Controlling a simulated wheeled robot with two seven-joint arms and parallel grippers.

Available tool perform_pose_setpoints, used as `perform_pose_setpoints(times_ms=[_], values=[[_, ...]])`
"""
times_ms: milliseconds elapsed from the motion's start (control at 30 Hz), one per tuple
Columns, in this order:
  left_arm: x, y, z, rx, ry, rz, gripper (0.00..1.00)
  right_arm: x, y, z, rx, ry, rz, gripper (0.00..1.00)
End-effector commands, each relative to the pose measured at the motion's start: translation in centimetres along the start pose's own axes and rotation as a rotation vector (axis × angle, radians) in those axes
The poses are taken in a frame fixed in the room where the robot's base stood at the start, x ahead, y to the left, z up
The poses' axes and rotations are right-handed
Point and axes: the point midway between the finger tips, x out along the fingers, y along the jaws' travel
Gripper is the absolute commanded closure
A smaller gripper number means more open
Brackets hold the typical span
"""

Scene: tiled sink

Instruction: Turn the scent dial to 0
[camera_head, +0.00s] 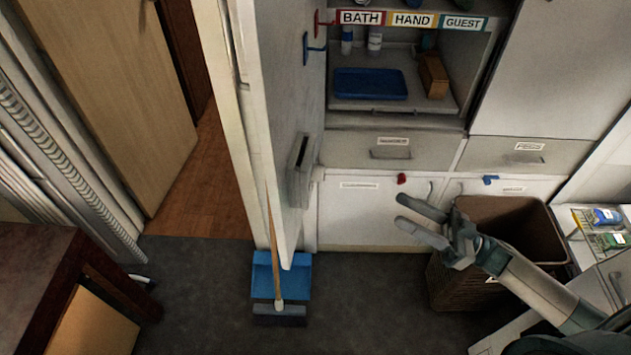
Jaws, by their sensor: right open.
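My right gripper (402,211) reaches in from the lower right and is open and empty. Its two fingers point left, in front of the white lower cabinet door (355,215). I cannot make out a scent dial or its numbers in this view. A grey box-like fitting (298,170) sits on the side of the pale upright panel, left of my right gripper and apart from it; I cannot tell what it is. My left gripper is not in view.
A brown wicker bin (460,285) stands below my right gripper. A blue dustpan (266,275) and a brush (279,315) are on the dark floor. A shelf with a blue tray (370,84) is behind. A dark-topped counter (35,275) stands at left.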

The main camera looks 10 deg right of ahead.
Motion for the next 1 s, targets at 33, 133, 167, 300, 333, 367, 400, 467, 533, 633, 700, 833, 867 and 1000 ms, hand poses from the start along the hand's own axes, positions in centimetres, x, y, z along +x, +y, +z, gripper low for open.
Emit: perform_pose_setpoints(times_ms=[33,133,167,300,333,367,400,467,533,633,700,833,867,1000], values=[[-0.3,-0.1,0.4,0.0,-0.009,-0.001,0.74,0.3,-0.7,-1.1,0.01,0.001,-0.037,0.55],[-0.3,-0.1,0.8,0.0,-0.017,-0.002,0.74,0.4,-1.4,-1.8,0.023,0.003,-0.073,0.55],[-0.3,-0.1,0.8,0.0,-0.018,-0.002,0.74,0.4,-1.5,-1.8,0.025,0.003,-0.077,0.55],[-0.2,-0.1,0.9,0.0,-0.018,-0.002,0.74,0.4,-1.5,-1.8,0.025,0.004,-0.077,0.55],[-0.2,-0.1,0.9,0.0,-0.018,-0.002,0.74,0.4,-1.4,-1.8,0.025,0.004,-0.077,0.55],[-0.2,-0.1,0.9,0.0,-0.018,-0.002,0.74,0.4,-1.4,-1.8,0.025,0.004,-0.076,0.55],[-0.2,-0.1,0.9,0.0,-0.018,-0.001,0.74,0.4,-1.4,-1.8,0.025,0.004,-0.076,0.55],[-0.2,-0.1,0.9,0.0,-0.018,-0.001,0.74,0.4,-1.4,-1.8,0.024,0.004,-0.075,0.55],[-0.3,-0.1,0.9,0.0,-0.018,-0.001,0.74,0.5,-1.4,-1.8,0.024,0.004,-0.075,0.55],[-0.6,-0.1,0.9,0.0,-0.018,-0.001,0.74,0.9,-1.4,-1.9,0.024,0.005,-0.074,0.55],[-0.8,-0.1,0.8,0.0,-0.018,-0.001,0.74,1.4,-1.5,-1.9,0.024,0.005,-0.074,0.55],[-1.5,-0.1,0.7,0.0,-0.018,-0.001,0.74,2.9,-1.6,-2.0,0.023,0.007,-0.074,0.55],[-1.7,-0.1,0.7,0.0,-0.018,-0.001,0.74,3.3,-1.6,-2.1,0.022,0.006,-0.074,0.55],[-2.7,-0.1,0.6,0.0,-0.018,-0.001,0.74,5.6,-1.8,-2.2,0.023,0.007,-0.074,0.55]])
